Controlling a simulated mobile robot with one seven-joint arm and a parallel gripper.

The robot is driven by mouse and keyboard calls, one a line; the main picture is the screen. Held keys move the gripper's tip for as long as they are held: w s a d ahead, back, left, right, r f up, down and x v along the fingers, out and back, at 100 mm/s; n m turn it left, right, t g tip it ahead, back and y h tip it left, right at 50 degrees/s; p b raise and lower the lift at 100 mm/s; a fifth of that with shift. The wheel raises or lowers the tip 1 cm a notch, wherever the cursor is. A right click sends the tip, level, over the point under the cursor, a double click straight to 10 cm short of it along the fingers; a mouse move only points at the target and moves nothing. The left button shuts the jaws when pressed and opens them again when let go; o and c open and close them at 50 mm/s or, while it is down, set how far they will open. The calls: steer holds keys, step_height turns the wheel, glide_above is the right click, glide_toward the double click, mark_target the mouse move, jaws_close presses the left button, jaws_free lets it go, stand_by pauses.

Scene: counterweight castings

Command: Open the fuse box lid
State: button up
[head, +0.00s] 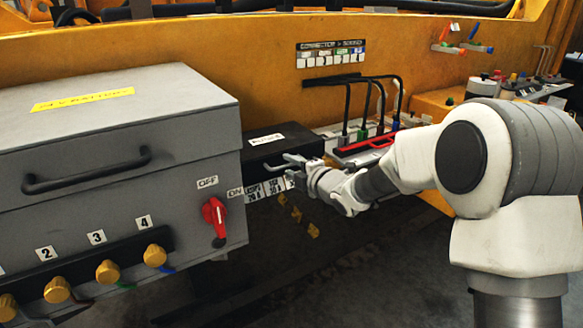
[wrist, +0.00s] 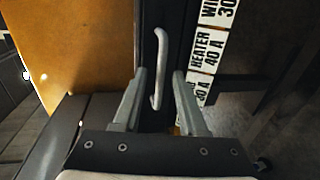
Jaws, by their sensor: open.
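The fuse box is the black box with a white label on its lid (head: 268,136), right of the large grey box. In the head view its lid lies flat and looks shut. My gripper (head: 290,164) is at the front of the fuse box. In the wrist view a pale bar handle (wrist: 161,45) stands on the dark box face, and my gripper (wrist: 160,74) is open with one finger on each side of the handle's lower part. I cannot tell whether either finger touches it.
A large grey box (head: 110,110) with a black handle, red switch (head: 214,217) and yellow knobs stands close at left. A red-edged panel with black cables (head: 365,150) is right behind my wrist. White fuse labels (wrist: 208,50) sit beside the handle. An orange wall (head: 200,48) runs behind.

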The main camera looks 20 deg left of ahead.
jaws_close()
stand_by(1.4)
